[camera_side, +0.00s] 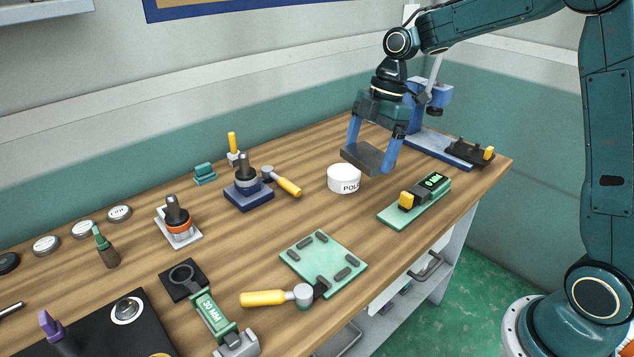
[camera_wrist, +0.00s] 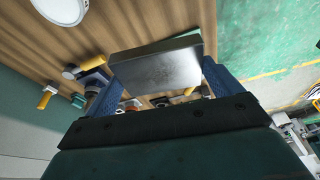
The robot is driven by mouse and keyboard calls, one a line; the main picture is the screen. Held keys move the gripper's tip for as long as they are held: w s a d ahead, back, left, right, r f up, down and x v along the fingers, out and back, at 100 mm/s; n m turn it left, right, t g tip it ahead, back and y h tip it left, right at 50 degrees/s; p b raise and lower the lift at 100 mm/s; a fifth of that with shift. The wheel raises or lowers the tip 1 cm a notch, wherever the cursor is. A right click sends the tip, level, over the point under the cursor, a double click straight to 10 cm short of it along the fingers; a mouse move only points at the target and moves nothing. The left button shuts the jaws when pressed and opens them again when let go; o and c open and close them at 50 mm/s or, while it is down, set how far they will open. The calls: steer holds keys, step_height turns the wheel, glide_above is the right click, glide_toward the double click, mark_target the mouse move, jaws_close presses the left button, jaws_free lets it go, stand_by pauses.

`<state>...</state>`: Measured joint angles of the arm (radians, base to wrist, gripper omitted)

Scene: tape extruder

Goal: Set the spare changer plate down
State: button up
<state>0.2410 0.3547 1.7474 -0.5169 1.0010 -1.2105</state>
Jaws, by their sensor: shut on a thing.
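The spare changer plate, a dark grey metal slab (camera_side: 364,160), is held level between the two blue fingers of my gripper (camera_side: 371,152). It is above the rear right part of the wooden bench, just behind the white tub; its exact height is hard to tell. In the wrist view the plate (camera_wrist: 157,68) spans the gap between the fingers, with its flat grey face in view. A pale green pad (camera_side: 322,262) with several dark blocks around its edges lies near the bench's front edge, with no plate on it.
A white tub (camera_side: 344,179) stands close in front of the held plate. A green digital gauge (camera_side: 415,203) lies to the right. A blue press stand (camera_side: 428,140) is behind the gripper. A yellow-handled hammer (camera_side: 278,297) touches or nearly touches the pad. Bare wood (camera_side: 300,222) separates pad and tub.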

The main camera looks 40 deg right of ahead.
step_height(320, 180, down, 12)
steer(key=w+a+m+t+h, duration=0.1)
steer(key=a+m+t+h, duration=0.1)
steer(key=m, duration=1.4)
steer(key=shift+r+t+h, duration=0.2)
steer(key=shift+t+h, duration=0.1)
steer(key=shift+h, duration=0.3)
steer(key=shift+w+a, duration=0.1)
steer(key=shift+w, duration=0.05)
steer(key=w+a+r, duration=0.6)
steer(key=w+a, duration=0.1)
steer(key=a, duration=0.2)
steer(key=w+a+r, duration=0.7)
steer(key=a, duration=0.3)
steer(key=shift+r, duration=0.2)
